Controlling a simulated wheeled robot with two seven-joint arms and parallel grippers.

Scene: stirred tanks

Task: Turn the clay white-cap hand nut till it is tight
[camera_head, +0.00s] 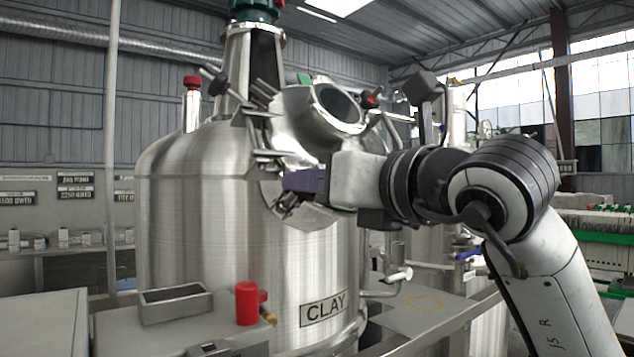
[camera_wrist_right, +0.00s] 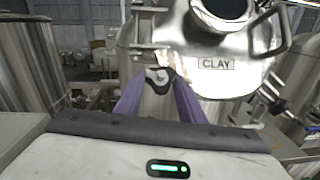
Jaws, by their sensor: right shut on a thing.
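The clay tank (camera_head: 190,190) is a large brushed-steel vessel with a CLAY plate (camera_head: 323,308) on its front. Its round hatch lid (camera_wrist_right: 216,82) also bears a CLAY label in the right wrist view. The hand nut (camera_wrist_right: 157,76), black with a pale cap, sits at the lid's edge. My right gripper (camera_wrist_right: 159,86) is shut on this nut, one purple finger on each side. In the head view my right gripper (camera_head: 286,181) reaches in from the right to the hatch rim and hides the nut. My left gripper is in neither view.
A red cylinder (camera_head: 247,303) and an open grey tray (camera_head: 175,303) stand in front of the tank. Side pipework (camera_head: 392,275) lies below my right wrist.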

